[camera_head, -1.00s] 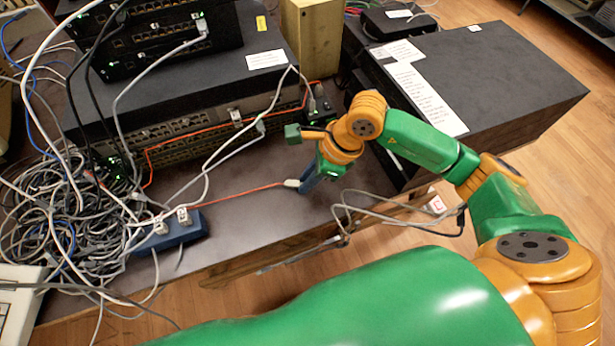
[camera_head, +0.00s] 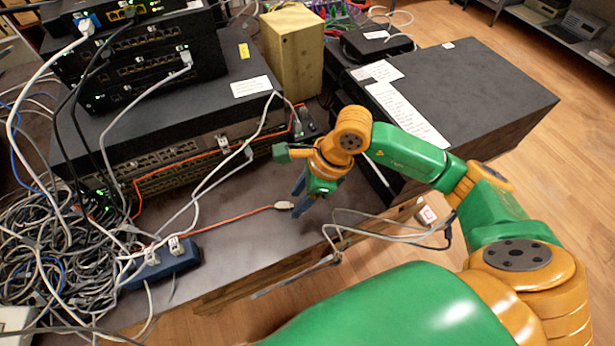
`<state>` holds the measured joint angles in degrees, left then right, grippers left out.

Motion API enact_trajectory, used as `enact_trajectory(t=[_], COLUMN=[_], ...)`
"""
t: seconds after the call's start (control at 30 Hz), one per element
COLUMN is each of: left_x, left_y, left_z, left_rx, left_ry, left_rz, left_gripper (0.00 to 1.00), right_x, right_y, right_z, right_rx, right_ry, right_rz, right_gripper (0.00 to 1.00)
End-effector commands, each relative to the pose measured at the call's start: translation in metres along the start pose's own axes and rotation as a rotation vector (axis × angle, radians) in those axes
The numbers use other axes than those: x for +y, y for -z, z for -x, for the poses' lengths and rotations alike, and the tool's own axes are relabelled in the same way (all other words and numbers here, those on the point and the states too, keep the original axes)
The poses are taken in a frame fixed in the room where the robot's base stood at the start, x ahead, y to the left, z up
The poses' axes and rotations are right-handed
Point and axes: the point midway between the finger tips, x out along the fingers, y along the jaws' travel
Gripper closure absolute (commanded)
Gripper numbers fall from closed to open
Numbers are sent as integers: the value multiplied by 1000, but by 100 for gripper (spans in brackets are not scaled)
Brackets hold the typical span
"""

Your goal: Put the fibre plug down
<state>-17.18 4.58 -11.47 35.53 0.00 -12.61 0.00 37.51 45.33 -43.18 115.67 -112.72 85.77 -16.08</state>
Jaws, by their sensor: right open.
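The fibre plug (camera_head: 284,205) is a small pale plug on the end of an orange cable (camera_head: 225,221). It appears to lie on the dark table top (camera_head: 240,245), near the front edge. The orange cable runs left from it and up along the front of the switches. My right gripper (camera_head: 298,201) is open, its blue fingers pointing down just right of the plug. The fingers look apart from the plug, though the exact gap is hard to tell. My left gripper is not in view.
Stacked switches (camera_head: 150,65) stand at the back left. A tangle of grey cables (camera_head: 60,225) and a blue socket box (camera_head: 165,262) lie on the left. A large black case (camera_head: 470,90) stands on the right, a wooden block (camera_head: 294,55) behind. Loose grey cables hang over the front edge.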

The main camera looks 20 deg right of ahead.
Motion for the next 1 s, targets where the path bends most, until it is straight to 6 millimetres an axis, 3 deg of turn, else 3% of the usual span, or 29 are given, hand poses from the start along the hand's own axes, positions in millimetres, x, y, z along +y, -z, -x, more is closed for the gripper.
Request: enact_trajectory(t=[0.2,0.4,1.0], left_x=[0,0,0], left_y=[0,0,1], left_z=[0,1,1], left_rx=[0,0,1], left_ry=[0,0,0], left_rz=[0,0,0], left_gripper=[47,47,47], right_x=[-3,-2,-2], right_y=[0,-1,-1], right_z=[67,104,110], right_rx=[-4,-7,-8], right_ry=[16,15,14], right_rz=[3,2,3], right_gripper=[52,52,52])
